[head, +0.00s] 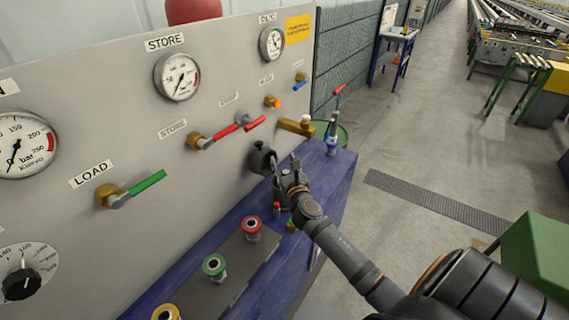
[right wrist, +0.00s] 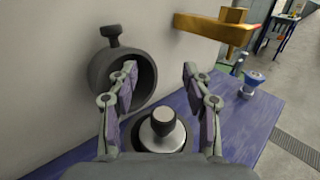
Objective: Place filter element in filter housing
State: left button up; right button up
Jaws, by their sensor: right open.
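The filter housing looks to be the dark, open-mouthed round cup (head: 263,158) fixed to the panel, with a small knob on top. In the right wrist view the housing (right wrist: 122,72) is at the upper left, behind my left-hand finger. A dark round piece with a pale metal top and a dark knob (right wrist: 163,130), which looks like the filter element, stands low between my fingers. In the head view this piece (head: 279,190) is partly hidden by my gripper. My right gripper (head: 285,165) is open above it, fingers spread (right wrist: 160,72). My left gripper is not in view.
A brass fitting (head: 295,126) juts from the panel right of the housing. A bottle-like blue and white item (head: 332,143) stands at the bench's far end. Red, green and yellow knobs sit along the blue bench (head: 325,180) at the front.

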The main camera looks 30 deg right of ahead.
jog(key=shift+r+p, duration=0.3)
jog(key=shift+r, duration=0.1)
jog(key=shift+s+a+r, duration=0.1)
jog(key=shift+s+r, duration=0.1)
jog(key=shift+r, duration=0.05)
jog(key=b+v, duration=0.2)
jog(key=v, duration=0.9)
jog(key=shift+s, duration=0.3)
